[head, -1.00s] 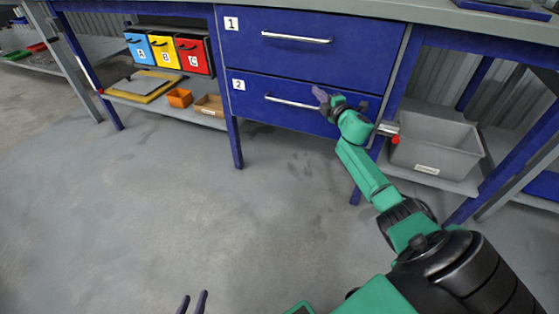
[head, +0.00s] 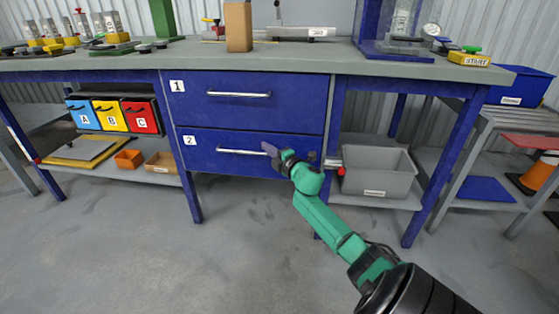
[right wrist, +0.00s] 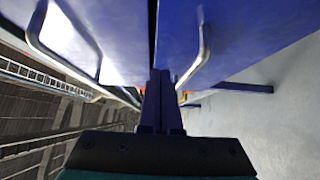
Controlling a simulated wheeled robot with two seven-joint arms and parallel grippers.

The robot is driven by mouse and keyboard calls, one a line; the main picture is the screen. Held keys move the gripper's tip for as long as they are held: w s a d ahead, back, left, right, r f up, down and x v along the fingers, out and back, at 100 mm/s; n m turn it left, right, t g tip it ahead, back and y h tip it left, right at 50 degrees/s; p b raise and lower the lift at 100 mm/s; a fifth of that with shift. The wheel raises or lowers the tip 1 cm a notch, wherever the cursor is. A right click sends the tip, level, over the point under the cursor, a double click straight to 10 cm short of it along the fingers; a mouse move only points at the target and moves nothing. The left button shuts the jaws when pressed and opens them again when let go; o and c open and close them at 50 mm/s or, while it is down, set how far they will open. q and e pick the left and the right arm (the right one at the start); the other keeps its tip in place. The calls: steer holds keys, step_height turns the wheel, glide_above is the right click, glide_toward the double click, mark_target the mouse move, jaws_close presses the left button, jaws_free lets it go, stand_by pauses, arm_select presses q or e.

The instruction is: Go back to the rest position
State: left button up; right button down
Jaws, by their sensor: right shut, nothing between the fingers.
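My right gripper (head: 268,149) is in front of the blue lower drawer 2 (head: 210,158), close to the right end of its metal handle (head: 241,152). In the right wrist view its two dark fingers (right wrist: 161,85) are together with nothing between them. A drawer handle shows on each side of the fingers in that view. I cannot tell whether the fingertips touch the handle. Both drawers look shut. My left gripper is outside the frames now.
The upper drawer 1 (head: 250,110) is above. A grey bin (head: 378,172) stands on the shelf right of the drawers. Blue, yellow and red bins (head: 110,114) are at the left. The worktop (head: 300,62) carries a wooden block (head: 238,27) and fixtures. The floor in front is clear.

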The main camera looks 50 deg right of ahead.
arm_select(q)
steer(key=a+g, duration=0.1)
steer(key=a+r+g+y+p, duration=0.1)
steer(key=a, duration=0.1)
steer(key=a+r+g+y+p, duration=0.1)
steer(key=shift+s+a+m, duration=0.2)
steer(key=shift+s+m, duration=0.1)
arm_select(e)
steer(key=s+a, duration=0.1)
steer(key=s, duration=0.6)
steer(key=shift+s+a, duration=0.2)
steer(key=shift+s, duration=0.05)
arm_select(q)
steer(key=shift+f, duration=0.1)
